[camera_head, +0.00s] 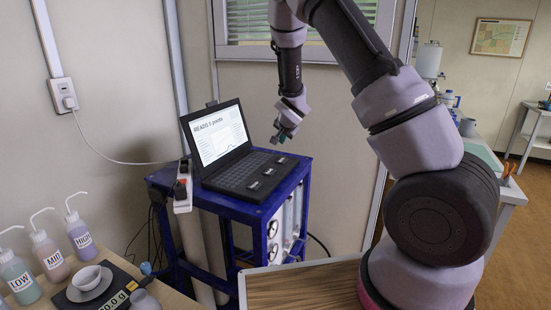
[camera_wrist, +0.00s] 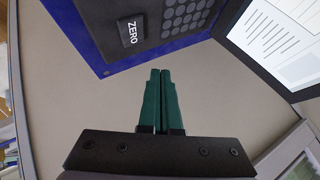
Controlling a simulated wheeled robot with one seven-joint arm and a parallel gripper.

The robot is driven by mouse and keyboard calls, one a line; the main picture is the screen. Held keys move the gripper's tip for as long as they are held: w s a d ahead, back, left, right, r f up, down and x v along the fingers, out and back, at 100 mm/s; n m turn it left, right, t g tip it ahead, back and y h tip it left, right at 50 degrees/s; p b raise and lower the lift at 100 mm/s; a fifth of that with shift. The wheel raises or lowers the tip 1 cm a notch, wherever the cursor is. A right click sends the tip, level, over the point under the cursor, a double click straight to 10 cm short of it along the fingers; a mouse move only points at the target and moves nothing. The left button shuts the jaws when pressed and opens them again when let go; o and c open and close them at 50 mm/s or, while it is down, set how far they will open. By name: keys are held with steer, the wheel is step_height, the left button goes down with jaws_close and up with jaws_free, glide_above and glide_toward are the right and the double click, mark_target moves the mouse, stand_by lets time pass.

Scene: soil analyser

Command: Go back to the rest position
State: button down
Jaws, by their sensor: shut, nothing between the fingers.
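My gripper (camera_head: 281,137) hangs at the right edge of the blue stand, beside the laptop's keyboard in the head view. In the wrist view its two green fingers (camera_wrist: 160,100) are together with nothing between them. The laptop (camera_head: 231,148) is open, with text on its bright screen (camera_head: 217,134). In the wrist view a ZERO key (camera_wrist: 131,31) on the laptop's dark keyboard shows at upper left, apart from the fingertips, and part of the screen (camera_wrist: 275,38) shows at upper right.
Bottles marked LOW (camera_head: 21,283), MID (camera_head: 52,260) and HIGH (camera_head: 83,239) stand at lower left, near a scale with a white bowl (camera_head: 87,277). A wooden surface (camera_head: 305,287) lies at the bottom.

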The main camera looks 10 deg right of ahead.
steer(key=s+d+r+g, duration=0.1)
steer(key=s+d+r, duration=0.3)
steer(key=s+r, duration=0.5)
steer(key=s+d+r+g, duration=0.1)
steer(key=s+d+r, duration=0.3)
steer(key=s+r, duration=0.5)
steer(key=s+a+r+n+y, duration=0.1)
steer(key=s+r, duration=0.3)
steer(key=s, duration=0.6)
steer(key=s+a+r+n+y, duration=0.1)
steer(key=s+r+n, duration=0.3)
steer(key=s, duration=0.7)
steer(key=shift+r, duration=0.8)
